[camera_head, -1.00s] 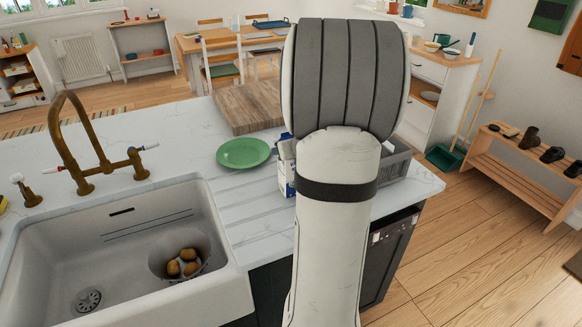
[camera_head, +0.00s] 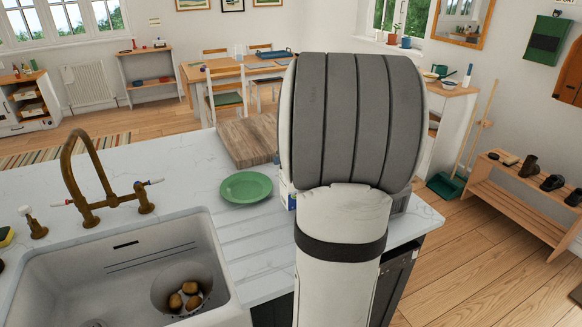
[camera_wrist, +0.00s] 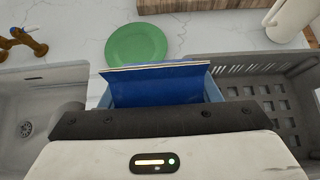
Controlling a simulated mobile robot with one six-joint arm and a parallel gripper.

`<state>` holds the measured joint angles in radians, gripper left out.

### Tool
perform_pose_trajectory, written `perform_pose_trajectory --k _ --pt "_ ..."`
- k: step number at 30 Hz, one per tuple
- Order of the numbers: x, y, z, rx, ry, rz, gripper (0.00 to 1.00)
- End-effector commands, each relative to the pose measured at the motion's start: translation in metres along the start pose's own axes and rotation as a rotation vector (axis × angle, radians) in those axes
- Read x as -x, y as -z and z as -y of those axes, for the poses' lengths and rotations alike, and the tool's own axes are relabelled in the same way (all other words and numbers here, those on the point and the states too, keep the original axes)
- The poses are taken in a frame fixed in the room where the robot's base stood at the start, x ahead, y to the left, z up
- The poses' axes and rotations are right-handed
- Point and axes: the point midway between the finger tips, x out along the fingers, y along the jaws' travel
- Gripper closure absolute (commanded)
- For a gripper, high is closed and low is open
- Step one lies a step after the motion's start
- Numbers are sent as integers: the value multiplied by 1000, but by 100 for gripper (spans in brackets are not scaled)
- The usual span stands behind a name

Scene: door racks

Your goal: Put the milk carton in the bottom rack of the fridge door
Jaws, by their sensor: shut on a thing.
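The milk carton (camera_wrist: 155,86) shows in the wrist view as a blue top with a pale ridge, just beyond the dark edge of my gripper (camera_wrist: 152,120). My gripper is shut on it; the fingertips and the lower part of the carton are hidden. In the head view only a thin blue-and-white strip of the carton (camera_head: 286,192) shows at the left of my arm, beside the green plate; my arm hides the rest and the gripper. I cannot tell whether the carton touches the counter. The fridge door and its racks are not in view.
A green plate (camera_head: 246,187) lies on the white counter by a wooden board (camera_head: 247,140). The sink (camera_head: 120,268) holds a bowl of potatoes. A grey crate (camera_wrist: 265,95) stands right of the carton. A shoe bench (camera_head: 520,205) stands on the right; floor before it is clear.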

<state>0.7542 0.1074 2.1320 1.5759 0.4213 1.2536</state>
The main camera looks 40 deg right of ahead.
Motion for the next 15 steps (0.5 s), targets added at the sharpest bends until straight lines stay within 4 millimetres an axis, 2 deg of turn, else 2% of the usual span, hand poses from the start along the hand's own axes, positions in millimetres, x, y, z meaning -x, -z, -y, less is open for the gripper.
perform_pose_trajectory --k 1,6,15 --pt "9 -14 0 3 1 5 100" --pt "26 -39 0 3 1 5 100" --pt "46 -68 0 1 1 3 100"
